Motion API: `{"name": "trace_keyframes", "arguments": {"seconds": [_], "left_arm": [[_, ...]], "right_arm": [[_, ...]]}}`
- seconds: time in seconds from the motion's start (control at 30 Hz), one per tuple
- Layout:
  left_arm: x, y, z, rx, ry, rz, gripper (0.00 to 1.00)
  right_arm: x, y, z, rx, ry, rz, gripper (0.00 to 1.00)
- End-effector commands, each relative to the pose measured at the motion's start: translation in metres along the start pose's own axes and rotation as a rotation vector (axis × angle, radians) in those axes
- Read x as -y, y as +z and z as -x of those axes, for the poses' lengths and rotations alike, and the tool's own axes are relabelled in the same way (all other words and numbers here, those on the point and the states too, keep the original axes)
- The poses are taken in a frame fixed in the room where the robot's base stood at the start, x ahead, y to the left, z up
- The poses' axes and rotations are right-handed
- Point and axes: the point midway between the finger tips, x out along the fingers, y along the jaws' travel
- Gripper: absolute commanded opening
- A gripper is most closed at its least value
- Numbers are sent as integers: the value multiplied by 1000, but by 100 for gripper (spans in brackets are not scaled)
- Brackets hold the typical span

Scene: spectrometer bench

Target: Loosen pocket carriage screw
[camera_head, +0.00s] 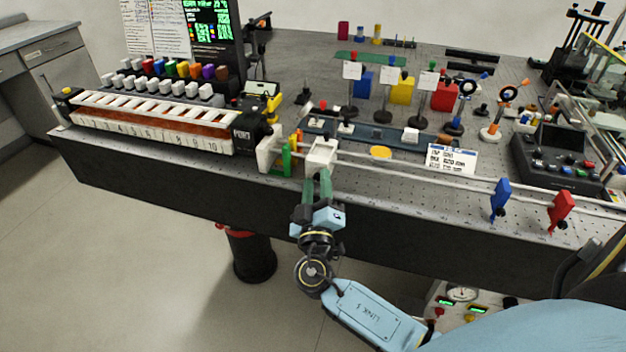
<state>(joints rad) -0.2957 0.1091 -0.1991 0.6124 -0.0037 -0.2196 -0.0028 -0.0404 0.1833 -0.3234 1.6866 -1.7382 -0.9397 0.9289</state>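A white block (321,152), which looks like the pocket carriage, sits at the left part of the long pale rails near the bench's front edge. My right gripper (319,174) reaches up from below, with its green fingers at the front lower side of this block. The fingers look close together, and I cannot tell whether they touch the block or hold anything. The carriage screw cannot be made out; the fingers may hide it. My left gripper is out of view.
Green and yellow pieces (286,158) stand just left of the block. Blue (501,196) and red (561,209) clips sit on the rails at right. A numbered rack (150,132) fills the left end. A white label card (452,159) lies behind the rails.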

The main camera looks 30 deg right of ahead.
Motion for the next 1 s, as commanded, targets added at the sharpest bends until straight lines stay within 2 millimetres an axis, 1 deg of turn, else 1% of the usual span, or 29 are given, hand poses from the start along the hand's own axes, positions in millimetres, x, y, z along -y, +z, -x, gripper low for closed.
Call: {"name": "trace_keyframes", "arguments": {"seconds": [0.13, 0.17, 0.43, 0.77, 1.0], "left_arm": [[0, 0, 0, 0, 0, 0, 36], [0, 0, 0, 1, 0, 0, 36], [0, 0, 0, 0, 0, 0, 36], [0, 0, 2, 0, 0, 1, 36], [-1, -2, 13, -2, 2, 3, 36]], "right_arm": [[0, 0, 0, 0, 0, 0, 37], [0, 0, 0, 0, 0, 0, 35], [0, 0, 0, 0, 0, 0, 0], [0, -1, 0, -1, -11, 24, 0], [-3, -2, 0, -2, -57, 135, 0]]}}
